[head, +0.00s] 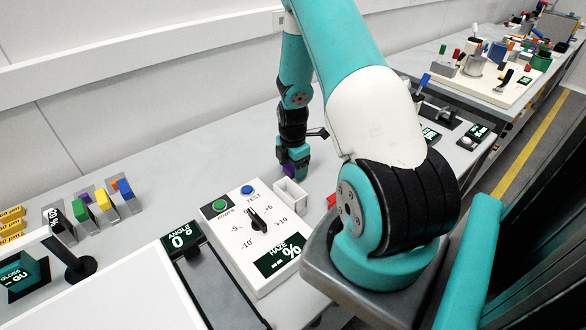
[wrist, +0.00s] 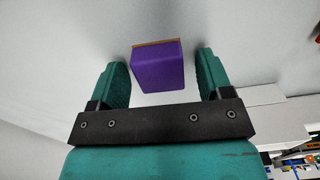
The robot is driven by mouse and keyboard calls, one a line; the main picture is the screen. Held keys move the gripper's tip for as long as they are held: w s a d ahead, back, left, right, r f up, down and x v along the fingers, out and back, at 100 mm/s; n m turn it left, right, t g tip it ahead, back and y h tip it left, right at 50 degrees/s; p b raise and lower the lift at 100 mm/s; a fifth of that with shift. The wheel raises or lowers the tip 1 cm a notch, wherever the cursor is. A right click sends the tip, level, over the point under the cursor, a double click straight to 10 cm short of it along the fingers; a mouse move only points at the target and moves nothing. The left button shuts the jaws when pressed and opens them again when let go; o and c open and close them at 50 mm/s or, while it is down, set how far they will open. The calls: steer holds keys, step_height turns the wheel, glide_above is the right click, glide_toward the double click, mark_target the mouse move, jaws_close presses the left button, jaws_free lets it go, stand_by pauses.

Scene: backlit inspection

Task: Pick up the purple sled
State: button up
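The purple sled (wrist: 158,68) is a purple block with a thin orange-brown edge, seen in the wrist view between my two fingers. My gripper (wrist: 160,82) is open, with one finger on each side of it. A gap shows at the right finger; the left finger is very close, and I cannot tell whether it touches. In the head view my gripper (head: 292,170) points down at the bench, with a bit of purple (head: 288,167) showing at its fingers. Most of the sled is hidden there by the gripper.
A small white open box (head: 290,194) stands just in front of my gripper. A white control panel (head: 240,229) with a knob and buttons is nearby. Several coloured blocks (head: 103,199) stand at the left on the grey bench (head: 170,165). The white wall is behind.

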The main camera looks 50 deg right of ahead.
steer(key=c, duration=0.8)
steer(key=shift+r, duration=0.1)
steer(key=shift+c, duration=0.2)
